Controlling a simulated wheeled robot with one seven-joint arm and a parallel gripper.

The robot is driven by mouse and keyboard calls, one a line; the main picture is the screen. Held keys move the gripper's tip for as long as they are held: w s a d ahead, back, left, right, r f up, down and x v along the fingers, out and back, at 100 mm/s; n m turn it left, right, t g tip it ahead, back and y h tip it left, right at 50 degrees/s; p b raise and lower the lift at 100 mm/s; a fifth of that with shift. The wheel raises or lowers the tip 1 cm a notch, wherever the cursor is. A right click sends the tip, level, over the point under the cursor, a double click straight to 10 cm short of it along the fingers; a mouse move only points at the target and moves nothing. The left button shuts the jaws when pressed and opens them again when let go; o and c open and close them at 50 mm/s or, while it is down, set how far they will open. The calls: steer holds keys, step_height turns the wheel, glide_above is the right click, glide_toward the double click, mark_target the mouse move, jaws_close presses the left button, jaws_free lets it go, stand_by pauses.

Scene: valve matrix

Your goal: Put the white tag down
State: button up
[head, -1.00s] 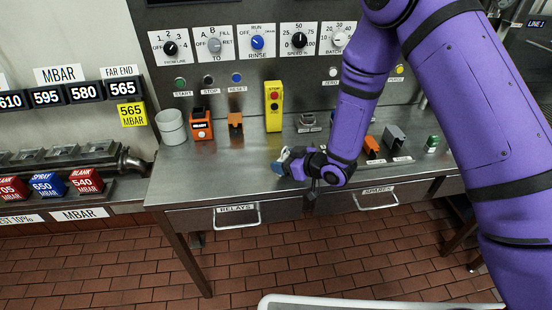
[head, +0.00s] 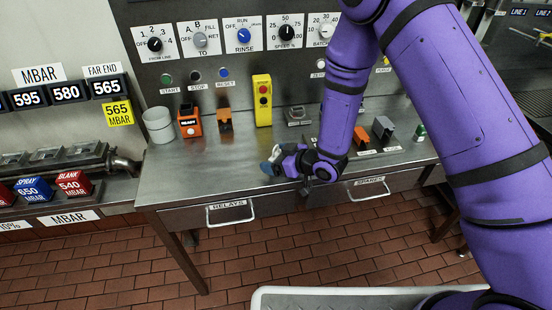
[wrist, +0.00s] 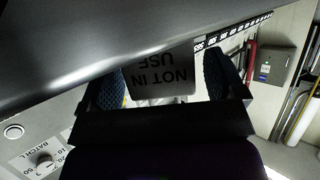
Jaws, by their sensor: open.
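The tag (wrist: 163,78) reads "NOT IN USE" upside down in the wrist view and looks grey in shadow there. It sits between the two blue fingertips of my gripper (wrist: 165,82), with a gap visible at the right finger. My gripper (head: 268,164) is open, low over the front part of the steel table (head: 185,178), left of the table's middle. In the head view the tag is too small to make out surely. I cannot tell whether it touches the tabletop.
Behind my gripper stand a white cup (head: 158,125), an orange READY box (head: 190,121), an orange holder (head: 225,119) and a yellow stop station (head: 262,100). A grey block (head: 383,128) stands to the right. The table's left front is clear. Drawer handles (head: 232,211) project at the front.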

steer(key=v, duration=1.2)
steer(key=w+d+r+m+t+h, duration=0.1)
steer(key=d+r+m+h, duration=0.1)
steer(key=d+r+h, duration=0.5)
steer(key=w+d+r+m+t+h, duration=0.1)
steer(key=w+d+r+m+h, duration=0.15)
steer(key=d+r, duration=0.85)
steer(key=s+d+r+m+g+h, duration=0.15)
steer(key=s+d+r+m, duration=0.25)
steer(key=s+r, duration=0.75)
steer(key=s+r+m+g, duration=0.1)
steer(key=s+r, duration=0.1)
steer(key=s, duration=0.5)
steer(key=s+r+m+g, duration=0.1)
steer(key=s+r+m, duration=0.1)
steer(key=s, duration=0.5)
steer(key=shift+s+d+r+h, duration=0.3)
steer(key=shift+s+d+r, duration=0.15)
steer(key=shift+r, duration=0.15)
steer(key=shift+w+g, duration=0.1)
steer(key=shift+g, duration=0.15)
steer(key=shift+c, duration=0.5)
